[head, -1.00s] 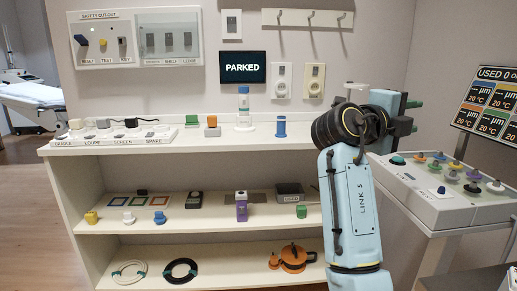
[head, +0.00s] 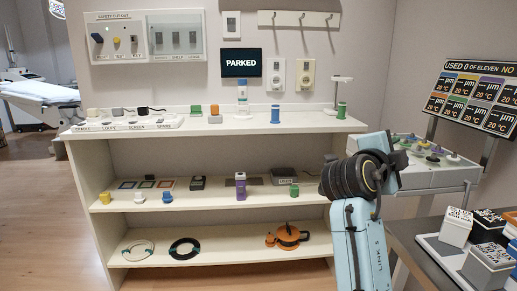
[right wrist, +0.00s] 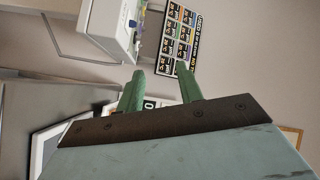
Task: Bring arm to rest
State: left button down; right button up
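My right arm (head: 358,235), a pale blue link marked LINK 5 with a black ribbed wrist joint, stands upright at the lower right of the head view, in front of the shelf's right end. In that view its gripper fingers are hidden behind the wrist. In the right wrist view my right gripper (right wrist: 160,88) shows two green fingers set apart, with nothing between them. They point up the picture, towards the wall sign. My left gripper is not in view. A dark wall screen (head: 241,63) reads PARKED.
A shelf unit (head: 230,130) with small coloured objects stands ahead. A white console with knobs (head: 430,178) is right of my arm. A dark table (head: 430,250) with several labelled boxes (head: 488,262) is at the lower right. The floor (head: 40,215) at left is clear.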

jog(key=s+a+f+n+t+y+b, duration=0.1)
jog(key=s+a+f+n+t+y, duration=0.2)
jog(key=f+n, duration=0.45)
jog(key=s+a+f+n+t+y+b, duration=0.1)
jog(key=s+a+f+n+y, duration=0.3)
jog(key=f+n, duration=0.35)
jog(key=s+a+f+n+g+y+p, duration=0.1)
jog(key=s+f+n+g+y, duration=0.2)
jog(key=s+f, duration=0.6)
jog(key=s+a+f+n+g+y+p, duration=0.1)
jog(key=s+f+n+g+y+p, duration=0.1)
jog(key=s+f+n+g+y, duration=0.2)
jog(key=s+f+n+g, duration=0.1)
jog(key=s+f+n, duration=0.2)
jog(key=s+f, duration=0.3)
jog(key=shift+s+p, duration=0.3)
jog(key=shift+s, duration=1.35)
jog(key=shift+f, duration=0.1)
